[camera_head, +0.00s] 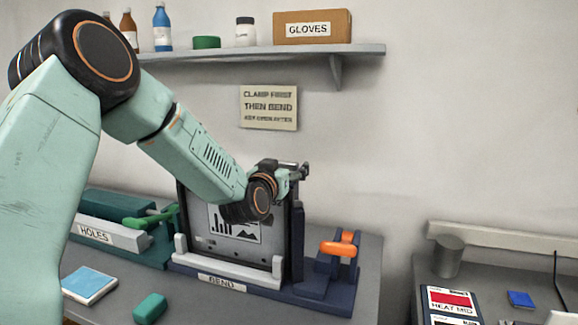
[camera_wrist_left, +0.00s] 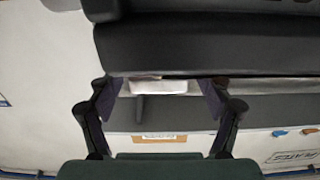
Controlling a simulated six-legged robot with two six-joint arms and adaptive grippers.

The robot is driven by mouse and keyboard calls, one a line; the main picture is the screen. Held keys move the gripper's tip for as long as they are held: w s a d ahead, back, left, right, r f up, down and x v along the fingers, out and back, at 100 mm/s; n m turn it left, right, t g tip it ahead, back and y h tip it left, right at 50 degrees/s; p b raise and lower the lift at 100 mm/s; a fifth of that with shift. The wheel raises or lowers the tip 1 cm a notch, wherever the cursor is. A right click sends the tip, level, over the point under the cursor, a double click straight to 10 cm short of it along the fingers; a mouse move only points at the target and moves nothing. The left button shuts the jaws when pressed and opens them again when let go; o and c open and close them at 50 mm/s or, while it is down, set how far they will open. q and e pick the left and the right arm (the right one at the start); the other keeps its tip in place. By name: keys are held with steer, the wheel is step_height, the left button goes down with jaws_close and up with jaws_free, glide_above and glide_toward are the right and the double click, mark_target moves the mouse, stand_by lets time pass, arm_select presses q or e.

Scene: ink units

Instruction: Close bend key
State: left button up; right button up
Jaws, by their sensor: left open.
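The bend unit, labelled BEND (camera_head: 222,281), stands on the left bench with a dark upright panel (camera_head: 235,245) bearing a printed chart. An orange key (camera_head: 338,247) sits on a dark blue block at the unit's right side. My left gripper (camera_head: 301,171) is at the panel's top right corner, above and left of the orange key and apart from it. In the left wrist view its two fingers (camera_wrist_left: 160,95) are spread with nothing held between them. A dark bar crosses the view's top; I cannot tell what it is. My right gripper is not seen.
A green unit labelled HOLES (camera_head: 95,234) stands to the left. A blue-white card (camera_head: 90,284) and a green block (camera_head: 150,307) lie at the bench front. A shelf (camera_head: 260,53) with bottles and a GLOVES box (camera_head: 312,27) hangs above. A gap separates the right bench.

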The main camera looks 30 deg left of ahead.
arm_select(q)
steer(key=shift+w+a+r, duration=0.1)
steer(key=shift+w+a, duration=0.05)
steer(key=shift+s+r, duration=0.15)
steer(key=shift+s, duration=0.05)
steer(key=shift+s+r, duration=0.1)
steer(key=shift+r, duration=0.05)
steer(key=shift+d, duration=0.25)
steer(key=shift+w+f, duration=0.2)
steer(key=shift+w, duration=0.25)
steer(key=shift+c, duration=0.4)
steer(key=shift+w+f, duration=0.1)
steer(key=shift+w, duration=0.05)
steer(key=shift+c, duration=0.8)
steer(key=shift+a, duration=0.2)
steer(key=shift+c, duration=0.7)
steer(key=shift+s, duration=0.35)
steer(key=c, duration=0.3)
steer(key=shift+d+r, duration=0.2)
steer(key=shift+r, duration=0.05)
steer(key=c, duration=0.3)
jaws_close()
steer(key=shift+a, duration=0.1)
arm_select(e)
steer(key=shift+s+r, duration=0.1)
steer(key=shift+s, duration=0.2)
